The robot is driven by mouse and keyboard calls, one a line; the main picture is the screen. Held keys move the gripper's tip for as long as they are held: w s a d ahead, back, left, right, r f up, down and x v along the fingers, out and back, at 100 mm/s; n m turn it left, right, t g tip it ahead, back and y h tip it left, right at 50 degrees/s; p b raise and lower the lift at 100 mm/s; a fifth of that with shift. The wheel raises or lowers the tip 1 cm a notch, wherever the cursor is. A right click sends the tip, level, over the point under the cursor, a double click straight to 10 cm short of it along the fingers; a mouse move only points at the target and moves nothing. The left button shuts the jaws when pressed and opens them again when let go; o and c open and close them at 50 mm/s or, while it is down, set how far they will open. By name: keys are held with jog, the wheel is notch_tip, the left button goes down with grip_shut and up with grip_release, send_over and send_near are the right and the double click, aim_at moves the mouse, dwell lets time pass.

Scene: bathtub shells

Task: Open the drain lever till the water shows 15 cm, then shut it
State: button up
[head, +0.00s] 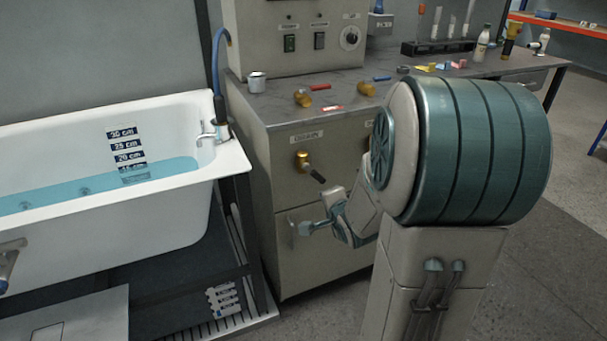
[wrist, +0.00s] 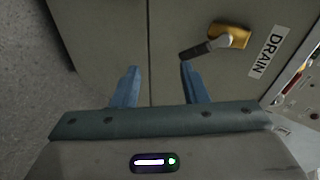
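The drain lever is a brass valve (head: 302,160) with a black handle on the cabinet front under the DRAIN label (head: 306,137). Its handle slants down and to the right in the head view. In the wrist view the handle (wrist: 200,49) ends close to the right fingertip, outside the gap between the fingers; I cannot tell if they touch. My gripper (wrist: 158,75) is open and empty; in the head view it (head: 300,229) is below the lever. The blue water (head: 70,188) in the white tub reaches about the 15 cm label on the depth scale (head: 126,147), which is partly covered.
The tub (head: 100,222) stands left of the cabinet (head: 335,237), with a tap and blue hose at its corner. Two more brass valves (head: 303,97) and a metal mug (head: 257,82) are on the counter. Open floor lies below the cabinet front.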

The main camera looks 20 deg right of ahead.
aim_at(318, 177)
jog(key=w+d+m+t+b, duration=0.1)
jog(key=w+m+t+b, duration=0.1)
jog(key=w+m, duration=0.1)
jog(key=w+d+m+t+y+b, duration=0.1)
jog(key=w+m+t+b, duration=0.1)
jog(key=w, duration=0.4)
jog(key=w+d+f+m+t+y+b, duration=0.1)
jog(key=w+m+t+b, duration=0.1)
jog(key=w+m, duration=0.3)
jog(key=shift+w+t, duration=0.2)
jog(key=shift+t, duration=0.1)
grip_shut()
